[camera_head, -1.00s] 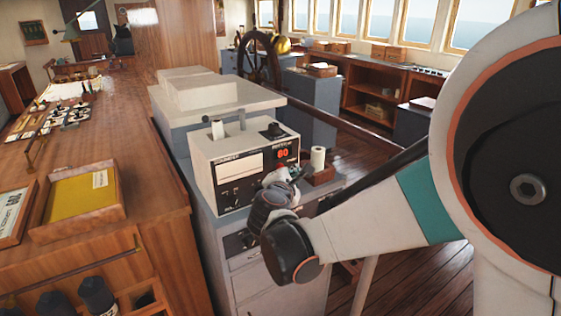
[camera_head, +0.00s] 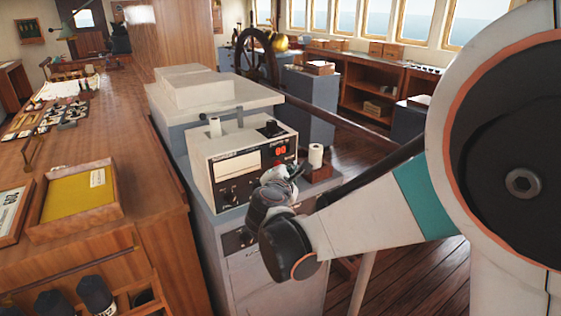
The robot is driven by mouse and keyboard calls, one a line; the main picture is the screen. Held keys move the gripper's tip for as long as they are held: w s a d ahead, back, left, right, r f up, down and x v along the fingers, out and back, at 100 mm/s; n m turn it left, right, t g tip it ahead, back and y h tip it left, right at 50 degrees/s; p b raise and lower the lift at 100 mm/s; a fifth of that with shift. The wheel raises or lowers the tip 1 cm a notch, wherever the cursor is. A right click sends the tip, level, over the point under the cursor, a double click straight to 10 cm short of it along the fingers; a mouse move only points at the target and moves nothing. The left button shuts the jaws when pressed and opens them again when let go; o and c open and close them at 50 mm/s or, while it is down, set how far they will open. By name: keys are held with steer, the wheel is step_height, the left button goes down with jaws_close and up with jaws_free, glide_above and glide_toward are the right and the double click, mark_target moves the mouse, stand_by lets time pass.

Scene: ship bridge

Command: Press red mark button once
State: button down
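A white and black instrument box (camera_head: 240,160) with a red lit digital display (camera_head: 280,150) stands on a grey cabinet. A small red spot (camera_head: 292,170) shows at the lower right of its front, right by my gripper; I cannot tell whether it is the red mark button. My gripper (camera_head: 286,172) is at the lower right of the box's front panel and hides part of it. Its fingers are small and partly hidden by my wrist, so I cannot tell whether they are open or shut, or whether they touch the panel.
A white roll (camera_head: 316,156) stands right of the box. A wooden counter (camera_head: 110,150) with a yellow-lined tray (camera_head: 80,192) is on the left. A ship's wheel (camera_head: 257,58) and a rail lie behind. Wooden floor (camera_head: 430,275) is open at the right.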

steer(key=shift+w, duration=0.1)
stand_by(0.3)
steer(key=shift+w+a, duration=0.25)
steer(key=shift+w+a, duration=0.3)
steer(key=shift+w, duration=0.15)
stand_by(0.9)
steer(key=shift+s, duration=0.1)
steer(key=shift+s+d, duration=0.55)
steer(key=shift+s, duration=0.15)
steer(key=s+d, duration=0.1)
steer(key=s, duration=0.1)
steer(key=s+d, duration=0.1)
steer(key=s, duration=0.1)
steer(key=shift+d, duration=0.35)
stand_by(0.4)
steer(key=shift+d, duration=0.1)
